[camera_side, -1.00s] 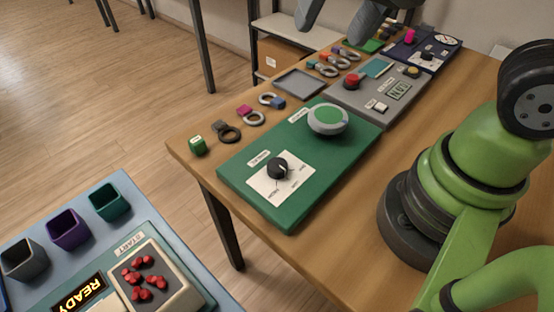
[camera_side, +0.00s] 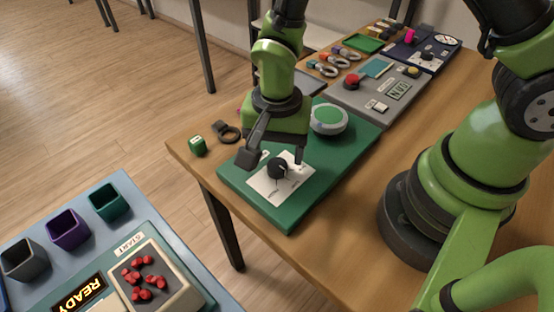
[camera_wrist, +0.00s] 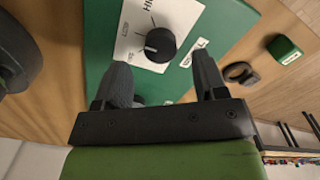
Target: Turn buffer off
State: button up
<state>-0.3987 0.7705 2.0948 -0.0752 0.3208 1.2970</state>
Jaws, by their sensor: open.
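The buffer is a green panel (camera_side: 290,216) on the wooden table, with a round green-topped pad (camera_side: 328,119) and a black dial knob (camera_side: 277,169) on a white label plate (camera_side: 266,188). The knob also shows in the wrist view (camera_wrist: 161,44), its pale pointer line towards the left of the plate; the setting it marks is too small to read surely. My gripper (camera_side: 273,160) is open and empty, pointing down at the knob. Its fingers are on either side of the knob in the side view. In the wrist view the fingertips (camera_wrist: 162,64) lie just short of it, without visible contact.
A green block (camera_side: 197,146) and a dark ring clip (camera_side: 227,132) sit left of the panel. A grey panel with a red button (camera_side: 352,81) is behind it. A blue station with a READY display (camera_side: 79,293) stands at lower left. The panel's front end is clear.

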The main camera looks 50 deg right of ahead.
aim_at(277, 164)
jog(key=shift+f, duration=1.9)
jog(key=c, duration=0.9)
jog(key=n, duration=0.5)
jog(key=shift+d+n, duration=0.1)
jog(key=shift+n, duration=2.3)
